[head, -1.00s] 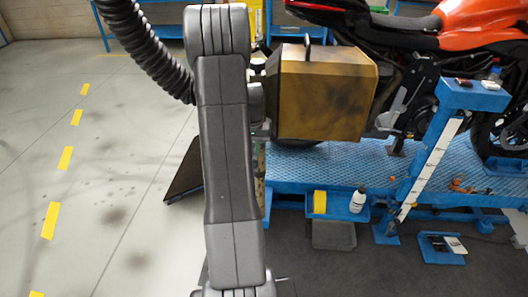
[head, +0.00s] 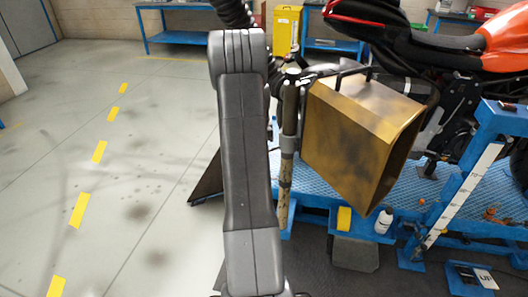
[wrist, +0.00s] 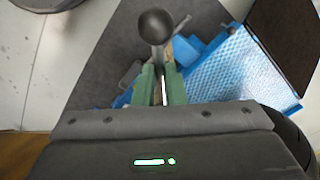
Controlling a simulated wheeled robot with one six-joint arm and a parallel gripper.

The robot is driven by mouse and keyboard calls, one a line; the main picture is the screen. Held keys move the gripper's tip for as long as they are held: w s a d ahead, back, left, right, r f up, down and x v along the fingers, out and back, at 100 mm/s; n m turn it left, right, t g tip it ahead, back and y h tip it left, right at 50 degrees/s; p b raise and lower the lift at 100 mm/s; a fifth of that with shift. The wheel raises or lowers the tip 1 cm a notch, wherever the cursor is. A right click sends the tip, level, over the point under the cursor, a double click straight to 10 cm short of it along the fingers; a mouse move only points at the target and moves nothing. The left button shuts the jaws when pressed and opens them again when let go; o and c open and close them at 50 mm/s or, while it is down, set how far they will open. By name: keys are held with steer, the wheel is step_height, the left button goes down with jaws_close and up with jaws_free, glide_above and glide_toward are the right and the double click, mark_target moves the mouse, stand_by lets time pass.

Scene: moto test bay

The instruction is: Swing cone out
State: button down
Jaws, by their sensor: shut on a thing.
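The cone (head: 350,137) is a brown-gold, scuffed sheet-metal hood. It hangs beside a worn upright post (head: 285,175), tilted in the picture, its open mouth facing lower right. A black bar handle (head: 350,75) is on its top. In the wrist view my gripper (wrist: 160,80) has green fingers, shut on a thin stem topped by a dark ball knob (wrist: 156,26). How the knob joins the cone is hidden.
An orange motorcycle (head: 470,50) stands on a blue lift platform (head: 330,185) behind and right of the cone. A blue measuring stand (head: 470,190) is at right. A white bottle (head: 384,221) sits on a low ledge. Open floor with yellow dashes (head: 80,210) lies to the left.

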steer(key=shift+w+a+m, duration=0.2)
steer(key=shift+w+m, duration=0.3)
steer(key=c, duration=1.5)
jaws_free()
steer(key=shift+r, duration=0.1)
step_height(320, 180, up, 14)
steer(key=shift+w+b, duration=0.15)
steer(key=shift+b, duration=0.2)
steer(key=shift+f, duration=0.3)
